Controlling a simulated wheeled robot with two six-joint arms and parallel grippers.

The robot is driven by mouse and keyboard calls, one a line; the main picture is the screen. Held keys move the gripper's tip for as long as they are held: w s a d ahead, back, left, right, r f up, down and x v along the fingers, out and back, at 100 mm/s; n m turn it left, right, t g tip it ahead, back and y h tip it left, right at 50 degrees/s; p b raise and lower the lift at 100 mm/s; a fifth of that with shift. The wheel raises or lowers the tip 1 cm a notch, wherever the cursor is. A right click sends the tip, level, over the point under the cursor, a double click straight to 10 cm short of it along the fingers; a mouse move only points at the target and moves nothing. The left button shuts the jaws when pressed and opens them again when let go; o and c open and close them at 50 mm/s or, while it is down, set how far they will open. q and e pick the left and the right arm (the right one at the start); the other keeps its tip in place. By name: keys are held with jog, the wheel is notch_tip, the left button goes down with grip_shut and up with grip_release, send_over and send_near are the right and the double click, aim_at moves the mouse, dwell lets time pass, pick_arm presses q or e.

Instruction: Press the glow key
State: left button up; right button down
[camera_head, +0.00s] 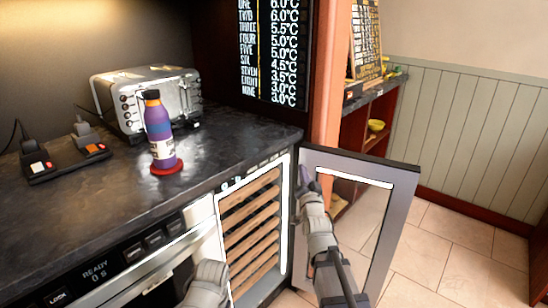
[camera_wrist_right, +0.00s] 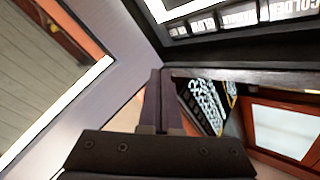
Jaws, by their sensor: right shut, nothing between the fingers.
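The glow key's label cannot be read in either view. A dark control strip with small keys (camera_head: 254,171) runs along the top of the lit wine cooler (camera_head: 252,232), under the counter edge. Labelled keys (camera_wrist_right: 205,24) show large and tilted at the top of the right wrist view. My right gripper (camera_head: 306,178) is shut and empty, between the cooler's right end and its open door. Its closed fingers (camera_wrist_right: 164,82) point up toward the strip, below and left of the labelled keys. My left gripper is not in view; a grey arm part shows at the bottom centre.
The cooler's glass door (camera_head: 398,215) stands open right of my right arm. The microwave drawer panel (camera_head: 98,272) reads READY.

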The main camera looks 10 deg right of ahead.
jog(key=w+a, duration=0.5)
jog(key=w, duration=0.2)
jog(key=shift+a, duration=0.15)
jog(key=shift+a, duration=0.1)
dwell(2.1)
jog(key=shift+w+a, duration=0.2)
jog(key=shift+w, duration=0.1)
jog(key=shift+w+a, duration=0.25)
jog(key=shift+w, duration=0.05)
dwell(0.8)
jog(key=shift+s+d, duration=0.1)
jog(key=shift+s, duration=0.05)
jog(key=shift+s+d, duration=0.45)
jog(key=shift+s, duration=0.05)
dwell(0.3)
jog(key=s+d, duration=0.1)
jog(key=s, duration=0.1)
jog(key=s+d, duration=0.2)
dwell(0.5)
